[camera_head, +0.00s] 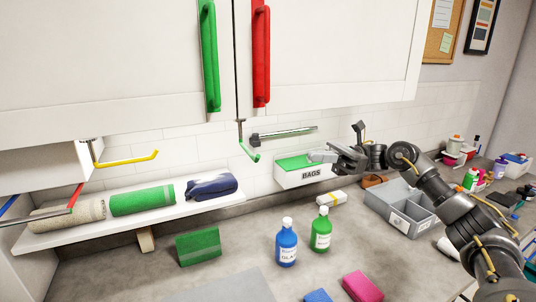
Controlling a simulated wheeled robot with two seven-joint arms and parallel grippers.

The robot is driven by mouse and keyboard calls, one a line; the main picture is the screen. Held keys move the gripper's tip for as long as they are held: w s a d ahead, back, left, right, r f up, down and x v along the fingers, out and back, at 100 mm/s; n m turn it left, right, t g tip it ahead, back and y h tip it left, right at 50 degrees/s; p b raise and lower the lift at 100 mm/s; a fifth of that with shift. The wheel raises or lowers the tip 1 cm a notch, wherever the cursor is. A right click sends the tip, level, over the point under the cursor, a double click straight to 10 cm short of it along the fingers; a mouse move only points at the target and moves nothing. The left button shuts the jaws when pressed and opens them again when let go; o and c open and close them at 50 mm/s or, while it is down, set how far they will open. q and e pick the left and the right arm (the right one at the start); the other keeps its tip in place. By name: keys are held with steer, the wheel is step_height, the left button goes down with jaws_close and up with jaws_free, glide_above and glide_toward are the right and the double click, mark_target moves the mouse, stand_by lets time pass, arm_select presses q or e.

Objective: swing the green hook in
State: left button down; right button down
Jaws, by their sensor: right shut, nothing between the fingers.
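The green hook (250,153) hangs on a thin metal rod under the wall cabinet, near the gap between the two doors. Its green tip points down and to the right, out from the cabinet. My right gripper (316,156) comes in from the right and is shut and empty. It appears to the right of the green hook, with a visible gap between them, in front of the white BAGS box (303,175). My left gripper is not in view.
A yellow hook (130,159) and a red hook (76,196) stick out at the left. Rolled towels lie on a white shelf (150,209). Blue (286,246) and green (321,232) bottles stand on the counter, near a grey divided tray (386,213). Green (209,55) and red (261,50) door handles hang above.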

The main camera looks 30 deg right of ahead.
steer(key=p, duration=0.9)
glide_toward(253, 155)
steer(key=w+x, duration=0.1)
steer(key=x, duration=0.4)
steer(key=shift+w+a+p, duration=0.1)
steer(key=shift+a+p, duration=0.3)
steer(key=shift+a, duration=0.2)
steer(key=shift+f, duration=0.1)
